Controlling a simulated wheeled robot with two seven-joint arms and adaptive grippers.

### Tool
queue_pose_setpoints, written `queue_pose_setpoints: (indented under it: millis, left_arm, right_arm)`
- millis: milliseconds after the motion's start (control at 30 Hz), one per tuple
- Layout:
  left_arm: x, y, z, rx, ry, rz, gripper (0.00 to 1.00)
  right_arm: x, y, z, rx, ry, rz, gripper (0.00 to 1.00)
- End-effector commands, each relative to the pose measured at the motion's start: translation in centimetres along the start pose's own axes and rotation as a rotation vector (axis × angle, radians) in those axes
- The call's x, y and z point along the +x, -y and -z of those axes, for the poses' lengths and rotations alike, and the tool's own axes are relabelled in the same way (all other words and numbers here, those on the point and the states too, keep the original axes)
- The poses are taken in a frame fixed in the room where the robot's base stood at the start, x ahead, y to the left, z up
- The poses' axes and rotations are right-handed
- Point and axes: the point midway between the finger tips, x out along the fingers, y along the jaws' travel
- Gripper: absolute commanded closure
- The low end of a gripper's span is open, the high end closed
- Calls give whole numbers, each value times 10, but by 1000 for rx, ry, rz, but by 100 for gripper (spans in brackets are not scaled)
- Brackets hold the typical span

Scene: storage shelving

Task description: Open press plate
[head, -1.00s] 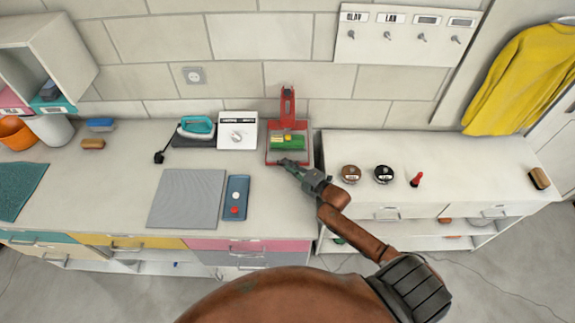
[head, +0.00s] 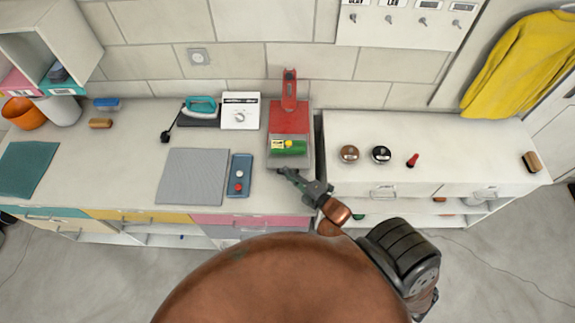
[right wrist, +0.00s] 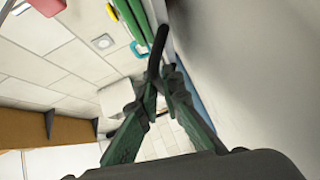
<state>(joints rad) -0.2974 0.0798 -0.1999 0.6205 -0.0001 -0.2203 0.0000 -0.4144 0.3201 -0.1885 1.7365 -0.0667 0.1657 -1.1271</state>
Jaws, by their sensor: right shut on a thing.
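The red press (head: 289,118) stands at the right end of the left counter, its red upright (head: 289,88) at the back. Its front part (head: 304,161), with a green piece (head: 290,148) and a yellow piece (head: 279,143) on it, sits forward of a bare red surface. My right gripper (head: 283,170) is at the front edge of this part. In the right wrist view, its fingers (right wrist: 160,80) close on a dark curved bar (right wrist: 158,45), which looks like the plate's handle. My left gripper is out of view.
On the right counter stand two round tins (head: 349,154) and a red-handled item (head: 413,160). A gap separates the counters.

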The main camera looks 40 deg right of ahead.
Motion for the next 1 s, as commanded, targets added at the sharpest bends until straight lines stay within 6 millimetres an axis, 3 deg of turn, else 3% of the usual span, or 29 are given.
queue_pose_setpoints:
  millis: [200,233,467,767,1000]
  left_arm:
    - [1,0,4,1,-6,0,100]
    - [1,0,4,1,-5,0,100]
    - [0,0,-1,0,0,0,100]
    - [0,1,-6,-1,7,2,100]
    - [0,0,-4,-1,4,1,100]
  right_arm:
    - [1,1,0,0,-1,2,100]
    - [1,1,0,0,-1,2,91]
    - [1,0,0,-1,-1,1,76]
    - [-1,0,0,-1,-1,1,76]
    - [-34,2,-1,-1,1,4,76]
